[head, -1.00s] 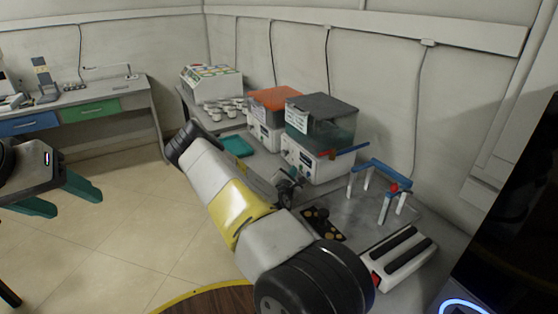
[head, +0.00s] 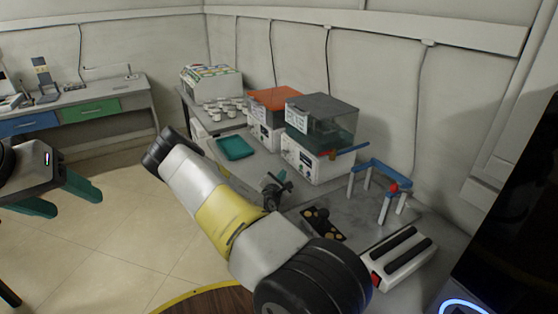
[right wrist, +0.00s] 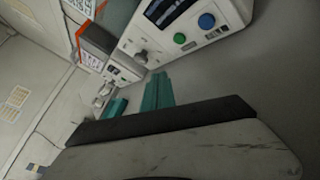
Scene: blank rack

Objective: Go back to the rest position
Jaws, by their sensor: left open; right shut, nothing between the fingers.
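My left gripper (head: 60,195) is at the left edge of the head view, over the floor. Its two teal fingers are wide apart with nothing between them. My right arm crosses the middle of the head view, in front of the bench. In the right wrist view, my right gripper (right wrist: 158,92) shows teal fingers close together, shut and empty. They point toward a white device with green and blue buttons (right wrist: 193,30).
The bench (head: 335,205) holds a grey-lidded device (head: 318,165), an orange-lidded device (head: 265,135), a teal tray (head: 235,148), a blue-topped rack (head: 378,175) and a white block with dark bars (head: 397,257). A dark screen (head: 515,220) stands at right. Floor (head: 120,245) is clear at left.

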